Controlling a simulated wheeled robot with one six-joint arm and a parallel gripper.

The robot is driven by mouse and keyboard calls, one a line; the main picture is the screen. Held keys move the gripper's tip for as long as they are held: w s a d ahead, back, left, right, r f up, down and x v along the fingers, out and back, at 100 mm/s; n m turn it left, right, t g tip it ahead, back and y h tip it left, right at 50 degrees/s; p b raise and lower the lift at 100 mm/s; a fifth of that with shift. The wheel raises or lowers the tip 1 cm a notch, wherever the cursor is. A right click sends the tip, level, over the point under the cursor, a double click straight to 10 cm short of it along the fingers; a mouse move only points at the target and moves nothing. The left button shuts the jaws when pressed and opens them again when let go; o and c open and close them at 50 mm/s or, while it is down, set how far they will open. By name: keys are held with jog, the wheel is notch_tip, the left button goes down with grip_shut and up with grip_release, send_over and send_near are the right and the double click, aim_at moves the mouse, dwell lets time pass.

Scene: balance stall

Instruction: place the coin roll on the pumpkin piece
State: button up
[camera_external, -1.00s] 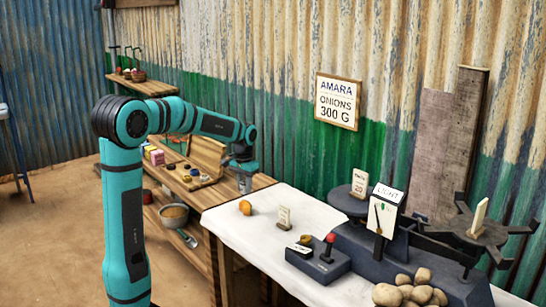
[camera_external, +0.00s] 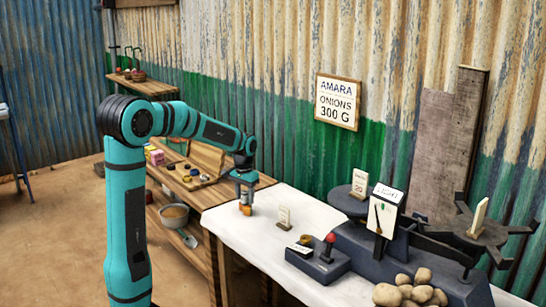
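The pumpkin piece (camera_external: 245,210) is a small orange lump on the white cloth near the left end of the stall table. My gripper (camera_external: 244,194) points down directly above it, with its fingertips very close to its top. A small orange-brown patch shows between the fingers, just above the pumpkin piece. It may be the coin roll, but it is too small to be sure. I cannot tell whether the fingers press on it or whether it touches the pumpkin piece.
A small card (camera_external: 285,217) stands to the right on the white cloth (camera_external: 262,245). Further right are a dark box with a red knob (camera_external: 331,238), a balance with a dial (camera_external: 381,218) and a heap of potatoes (camera_external: 410,290). A wooden shelf (camera_external: 205,192) with small items stands at left.

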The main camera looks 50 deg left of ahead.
aim_at(244, 191)
notch_tip(244, 191, up, 12)
jog(key=shift+r, duration=0.15)
dwell(0.6)
jog(key=s+d+r+m+t, duration=0.1)
jog(key=s+d+r+t, duration=0.7)
jog(key=s+d+r, duration=0.2)
jog(key=s+d+r+m+t, duration=0.1)
jog(key=s+d+r+t, duration=0.8)
jog(key=s, duration=0.5)
jog(key=shift+s+d+r+m, duration=0.3)
jog(key=shift+s+d+r, duration=0.1)
jog(key=shift+d+r, duration=0.1)
